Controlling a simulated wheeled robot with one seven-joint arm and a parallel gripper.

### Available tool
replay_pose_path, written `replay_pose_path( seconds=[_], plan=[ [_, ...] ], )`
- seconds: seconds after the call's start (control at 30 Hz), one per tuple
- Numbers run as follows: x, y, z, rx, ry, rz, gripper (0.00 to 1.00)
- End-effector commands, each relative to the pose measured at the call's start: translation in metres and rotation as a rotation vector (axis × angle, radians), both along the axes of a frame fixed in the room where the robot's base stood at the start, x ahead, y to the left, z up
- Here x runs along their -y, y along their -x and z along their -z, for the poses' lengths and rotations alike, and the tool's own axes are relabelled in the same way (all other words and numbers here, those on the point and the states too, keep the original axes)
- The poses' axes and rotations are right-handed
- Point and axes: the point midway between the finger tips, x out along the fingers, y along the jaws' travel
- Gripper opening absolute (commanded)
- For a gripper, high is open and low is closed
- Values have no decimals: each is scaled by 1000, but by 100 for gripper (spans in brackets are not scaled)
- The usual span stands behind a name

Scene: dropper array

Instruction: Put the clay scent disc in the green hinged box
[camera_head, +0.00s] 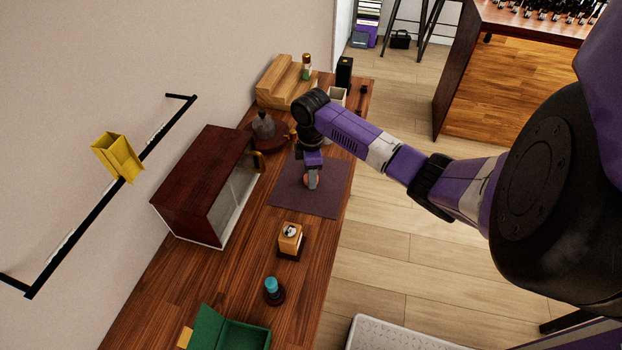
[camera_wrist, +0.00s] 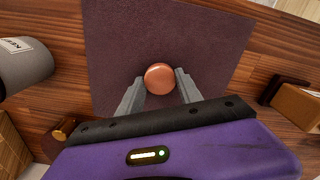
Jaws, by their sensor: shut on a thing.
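The clay scent disc (camera_wrist: 160,79) is a round, orange-brown piece over the dark purple mat (camera_wrist: 215,45). My gripper (camera_wrist: 159,86) has its two grey fingertips at either side of the disc and is shut on it. In the head view my gripper (camera_head: 312,181) is low over the mat (camera_head: 290,199), and only a bit of the disc shows beside the fingers. I cannot tell whether the disc still touches the mat. The green hinged box (camera_head: 236,334) is at the near end of the counter with its lid raised, partly cut off by the frame's bottom edge.
Between mat and box stand a small wooden block item (camera_head: 290,238) and a teal bottle (camera_head: 272,288) on a round base. A dark red cabinet (camera_head: 205,180) with a glass front stands left of the mat. A yellow holder (camera_head: 118,156) hangs on the wall rail.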

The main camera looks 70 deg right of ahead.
Motion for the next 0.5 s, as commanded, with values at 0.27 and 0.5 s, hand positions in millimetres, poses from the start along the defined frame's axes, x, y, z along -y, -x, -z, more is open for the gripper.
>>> replay_pose_path(
  seconds=[0.27, 0.5],
  plan=[
    [0, 0, -4, 0, 1, 0, 0],
    [1, -1, -32, 3, 3, -2, 0]
  ],
)
